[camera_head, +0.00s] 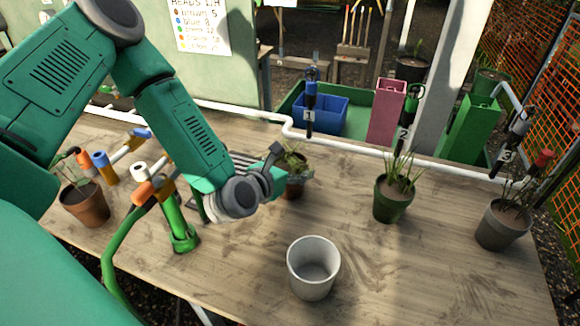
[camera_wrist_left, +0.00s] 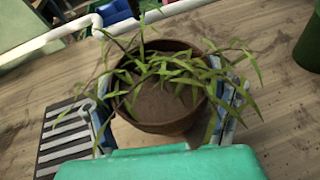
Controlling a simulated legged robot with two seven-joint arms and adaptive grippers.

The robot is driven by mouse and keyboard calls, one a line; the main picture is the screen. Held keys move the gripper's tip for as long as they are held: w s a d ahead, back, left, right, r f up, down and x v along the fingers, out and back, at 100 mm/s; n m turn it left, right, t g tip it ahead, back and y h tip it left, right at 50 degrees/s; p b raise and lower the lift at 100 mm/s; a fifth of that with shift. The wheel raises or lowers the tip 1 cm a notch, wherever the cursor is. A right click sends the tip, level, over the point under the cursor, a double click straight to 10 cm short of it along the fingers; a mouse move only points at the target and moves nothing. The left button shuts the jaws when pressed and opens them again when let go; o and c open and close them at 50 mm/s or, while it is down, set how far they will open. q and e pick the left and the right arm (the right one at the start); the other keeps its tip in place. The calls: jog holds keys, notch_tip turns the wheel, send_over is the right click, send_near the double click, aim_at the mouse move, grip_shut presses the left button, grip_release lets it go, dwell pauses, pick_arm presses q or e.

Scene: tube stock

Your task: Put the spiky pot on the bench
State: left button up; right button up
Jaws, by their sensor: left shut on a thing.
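My left gripper (camera_head: 276,172) is shut on a brown pot (camera_head: 294,190) with a plant of narrow, pointed green leaves. In the left wrist view the brown pot (camera_wrist_left: 170,128) sits upright between the two fingers (camera_wrist_left: 168,112), with dark soil inside. The wooden bench (camera_head: 240,270) is under it; I cannot tell whether the pot's base touches the bench. My forearm and gripper hide part of the pot in the head view. A green pot (camera_head: 392,207) with upright, spiky grass-like leaves stands on the bench to the right. My right gripper is not in view.
An empty grey-white pot (camera_head: 313,282) stands at the front. A grey pot (camera_head: 501,232) stands at the right, a terracotta pot (camera_head: 86,207) at the left. A green tool stand (camera_head: 182,235) and slatted grate are near my arm. White pipe (camera_head: 345,147) runs along the back.

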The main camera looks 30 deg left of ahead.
pick_arm(q)
jog(key=o, duration=1.4)
jog(key=shift+s+r, duration=0.1)
jog(key=shift+s, duration=0.05)
jog(key=p+v, duration=0.4)
jog(key=v, duration=0.7)
jog(key=shift+s, duration=0.4)
jog(key=shift+s+d, duration=0.1)
